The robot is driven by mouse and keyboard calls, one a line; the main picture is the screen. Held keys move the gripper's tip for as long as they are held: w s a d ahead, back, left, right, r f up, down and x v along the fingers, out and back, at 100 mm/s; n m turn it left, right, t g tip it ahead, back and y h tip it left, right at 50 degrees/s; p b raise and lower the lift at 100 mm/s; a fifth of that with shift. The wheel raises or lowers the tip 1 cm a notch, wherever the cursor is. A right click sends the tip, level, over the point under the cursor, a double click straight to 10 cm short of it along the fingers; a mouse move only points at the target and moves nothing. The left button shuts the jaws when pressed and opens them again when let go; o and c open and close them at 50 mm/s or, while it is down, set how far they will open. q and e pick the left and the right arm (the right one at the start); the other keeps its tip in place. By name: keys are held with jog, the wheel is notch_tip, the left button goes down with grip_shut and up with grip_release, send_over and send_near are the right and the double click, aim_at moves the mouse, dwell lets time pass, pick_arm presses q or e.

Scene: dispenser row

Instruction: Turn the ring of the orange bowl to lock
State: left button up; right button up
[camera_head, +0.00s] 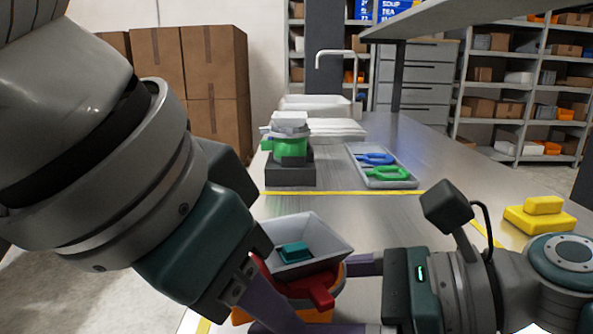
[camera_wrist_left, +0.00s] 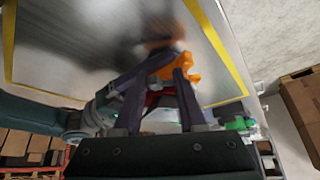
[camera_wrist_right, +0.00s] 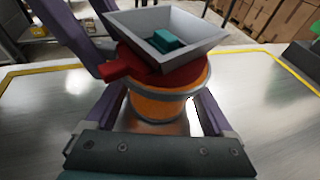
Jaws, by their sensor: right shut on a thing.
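The orange bowl (camera_wrist_right: 155,105) stands upright on the metal counter, partly hidden in the head view (camera_head: 341,277) by my left arm and the ring. A red ring (camera_wrist_right: 185,74) with a stub handle sits on it; the handle also shows in the head view (camera_head: 320,290). A grey square hopper (camera_head: 325,232) with a teal block (camera_head: 295,253) inside tops it. My right gripper (camera_wrist_right: 160,98) is shut on the orange bowl, a finger at each side. My left gripper (camera_wrist_left: 160,82) has its fingers apart, close beside the ring's handle; contact is unclear.
A green-and-white dispenser (camera_head: 290,145) on a dark base stands farther back. A grey tray (camera_head: 383,178) with blue and green handled pieces lies beside it. A yellow block (camera_head: 540,214) sits at the right. Yellow tape lines mark the counter, with clear metal around the bowl.

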pick_arm(q)
jog(key=shift+w+a, duration=0.15)
jog(key=shift+w, duration=0.05)
pick_arm(e)
jog(key=shift+s+f, duration=0.1)
jog(key=shift+f, duration=0.05)
pick_arm(q)
jog(key=shift+w+a, duration=0.1)
jog(key=shift+a, duration=0.15)
pick_arm(e)
jog(key=shift+d, duration=0.1)
pick_arm(q)
jog(key=shift+a, duration=0.15)
dwell(0.3)
jog(key=shift+w+a, duration=0.2)
jog(key=shift+w, duration=0.05)
jog(key=shift+w+a+r, duration=0.1)
jog(key=shift+w+a, duration=0.3)
jog(key=shift+w, duration=0.2)
dwell(0.7)
jog(key=shift+w+a, duration=0.1)
jog(key=shift+w, duration=0.4)
pick_arm(e)
jog(key=shift+o, duration=0.2)
pick_arm(q)
jog(key=shift+s, duration=0.1)
jog(key=shift+s+d+r, duration=0.15)
jog(key=shift+s+d, duration=0.05)
